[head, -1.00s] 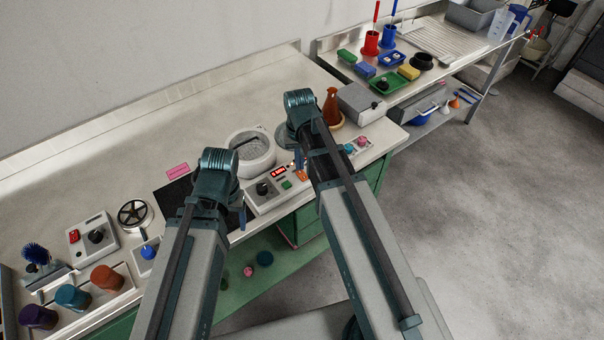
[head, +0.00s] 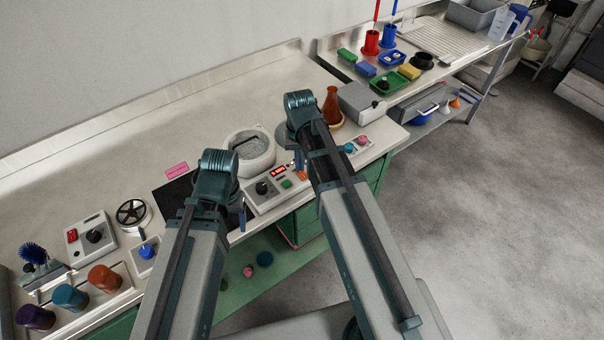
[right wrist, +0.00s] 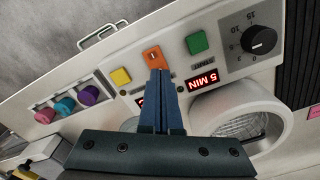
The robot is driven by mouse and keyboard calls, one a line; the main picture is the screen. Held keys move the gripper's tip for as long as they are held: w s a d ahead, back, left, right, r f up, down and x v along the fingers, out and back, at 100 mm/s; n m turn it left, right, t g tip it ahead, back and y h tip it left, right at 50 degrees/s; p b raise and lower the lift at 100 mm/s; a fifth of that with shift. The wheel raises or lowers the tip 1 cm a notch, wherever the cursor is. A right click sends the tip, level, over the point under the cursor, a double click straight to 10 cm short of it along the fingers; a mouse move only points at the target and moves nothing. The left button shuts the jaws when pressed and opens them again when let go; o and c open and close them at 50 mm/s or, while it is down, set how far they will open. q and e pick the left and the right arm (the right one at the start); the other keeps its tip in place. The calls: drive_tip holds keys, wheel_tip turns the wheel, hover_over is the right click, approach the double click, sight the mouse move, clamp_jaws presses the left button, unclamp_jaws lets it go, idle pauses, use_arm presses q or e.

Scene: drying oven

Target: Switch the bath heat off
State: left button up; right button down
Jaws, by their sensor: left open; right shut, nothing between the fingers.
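The bath (head: 250,152) is a white round vessel on the bench, with a light control panel (head: 262,205) at its front. In the right wrist view the panel has an orange switch (right wrist: 153,58), a green button (right wrist: 197,43), a yellow button (right wrist: 121,77) and a black dial (right wrist: 259,40). My right gripper (right wrist: 159,75) is shut and empty, its tips right at the orange switch's lower edge; contact cannot be told. It also shows in the head view (head: 299,160). My left gripper (head: 243,214) is open near the panel's left end, mostly hidden by its arm.
A red display (right wrist: 201,79) reads 5 MIN; another is partly behind my right fingers. Coloured knobs (right wrist: 65,104) sit beside the panel. An orange flask (head: 332,105) and grey box (head: 360,101) stand to the right. The bench behind the bath is clear.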

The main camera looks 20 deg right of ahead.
use_arm(q)
drive_tip(key=shift+f+b, duration=0.35)
drive_tip(key=shift+f, duration=0.1)
use_arm(e)
drive_tip(key=shift+f, duration=0.4)
use_arm(q)
drive_tip(key=shift+r, duration=0.1)
use_arm(e)
drive_tip(key=shift+r, duration=0.1)
wheel_tip(320, 180, up, 7)
drive_tip(key=p, duration=0.7)
use_arm(q)
wheel_tip(320, 180, up, 7)
